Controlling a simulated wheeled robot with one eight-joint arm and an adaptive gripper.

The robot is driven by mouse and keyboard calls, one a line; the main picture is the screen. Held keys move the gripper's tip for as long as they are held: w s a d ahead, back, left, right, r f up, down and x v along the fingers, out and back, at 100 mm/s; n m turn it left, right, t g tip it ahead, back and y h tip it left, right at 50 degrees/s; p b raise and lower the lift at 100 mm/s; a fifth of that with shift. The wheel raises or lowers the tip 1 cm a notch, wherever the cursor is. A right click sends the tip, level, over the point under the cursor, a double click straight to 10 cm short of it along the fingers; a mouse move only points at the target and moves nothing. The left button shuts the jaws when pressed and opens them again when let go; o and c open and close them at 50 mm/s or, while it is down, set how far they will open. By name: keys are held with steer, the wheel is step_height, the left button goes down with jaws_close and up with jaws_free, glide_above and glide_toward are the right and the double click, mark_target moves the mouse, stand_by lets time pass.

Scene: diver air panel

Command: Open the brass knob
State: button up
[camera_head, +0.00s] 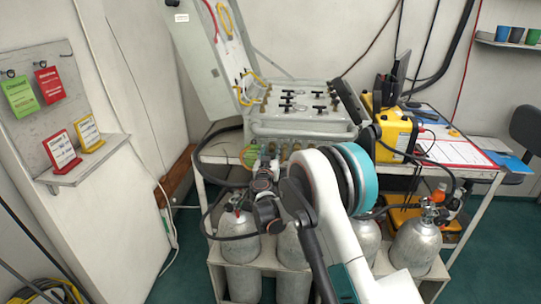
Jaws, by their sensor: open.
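The grey air panel (300,128) sits open on a metal cart. Small brass-coloured fittings (268,150) line its front edge, just above my arm's end. Several black T-handles (290,95) stand on its top face. I cannot tell which fitting is the brass knob; it may be partly hidden by my arm. My gripper (264,178) is in front of the panel's lower front edge, left of my white and teal wrist. It is open, and I see nothing held in it. At this size I cannot tell whether its fingers touch a fitting.
Grey gas cylinders (238,236) stand on the cart's lower shelf, below my arm. A yellow case (396,132) and papers (450,148) lie to the right of the panel. The raised lid (208,60) is at the left. Black hoses (222,183) loop beside my gripper.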

jaws_close()
steer(key=n, duration=0.5)
steer(key=shift+n, duration=0.3)
steer(key=n, duration=0.5)
steer(key=shift+n, duration=0.3)
stand_by(0.5)
jaws_free()
